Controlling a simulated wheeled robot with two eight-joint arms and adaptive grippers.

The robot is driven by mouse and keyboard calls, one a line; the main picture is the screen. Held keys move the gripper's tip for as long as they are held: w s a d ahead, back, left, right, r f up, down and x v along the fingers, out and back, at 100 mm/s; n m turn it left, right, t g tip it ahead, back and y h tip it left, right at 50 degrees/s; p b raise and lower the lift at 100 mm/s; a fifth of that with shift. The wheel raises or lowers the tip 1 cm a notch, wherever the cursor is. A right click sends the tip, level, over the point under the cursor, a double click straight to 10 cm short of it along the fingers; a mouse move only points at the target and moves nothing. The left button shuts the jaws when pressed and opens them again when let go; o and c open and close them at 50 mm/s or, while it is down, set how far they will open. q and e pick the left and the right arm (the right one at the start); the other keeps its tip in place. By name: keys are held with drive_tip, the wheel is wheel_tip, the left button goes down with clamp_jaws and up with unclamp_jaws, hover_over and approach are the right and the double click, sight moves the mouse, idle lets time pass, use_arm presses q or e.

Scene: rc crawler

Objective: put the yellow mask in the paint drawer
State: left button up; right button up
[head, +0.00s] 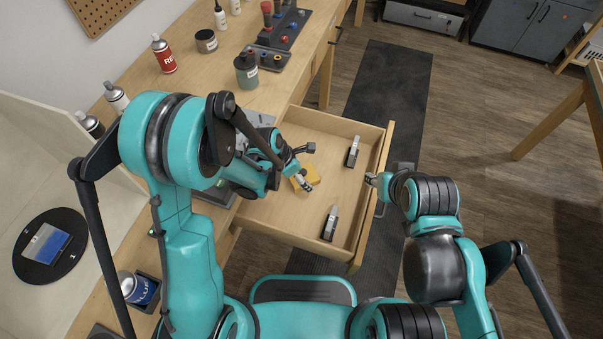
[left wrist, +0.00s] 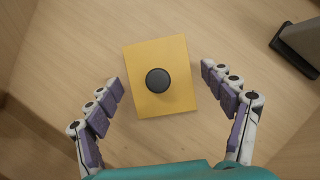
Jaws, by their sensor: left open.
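The yellow mask (head: 312,174) is a flat yellow square inside the open paint drawer (head: 283,213). In the left wrist view the mask (left wrist: 160,103) lies on the pale wooden drawer floor with a round black knob in its middle. My left gripper (head: 303,168) is over the mask, partly covering it in the head view. Its fingers are spread on either side of the mask, with clear gaps. My right gripper (head: 372,179) is at the drawer's front panel; its fingers are too small to tell whether they grip anything.
Two small grey-and-black items, one at the back (head: 353,151) and one nearer (head: 330,223), stand in the drawer right of the mask. A dark mat (head: 388,90) lies on the floor.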

use_arm(q)
drive_tip(key=shift+r, duration=0.25)
drive_tip(key=s+a+r+m+t+y+p, duration=0.1)
drive_tip(key=s+a+r+m, duration=0.3)
drive_tip(key=r+m, duration=0.3)
drive_tip(key=s+a+r+m+t+y+p, duration=0.1)
drive_tip(key=s+a+r+m+t+p, duration=0.1)
drive_tip(key=s+a+r+m, duration=0.2)
drive_tip(key=s+a+r+m+t+y+p, duration=0.1)
drive_tip(key=s+a+r+m, duration=0.3)
drive_tip(key=a+r+m, duration=0.4)
wheel_tip(320, 180, up, 6)
drive_tip(key=m+t+y, duration=0.1)
drive_tip(key=m, duration=0.3)
drive_tip(key=shift+s+a+p, duration=0.3)
drive_tip(key=shift+s+p, duration=0.05)
drive_tip(key=shift+s, duration=0.05)
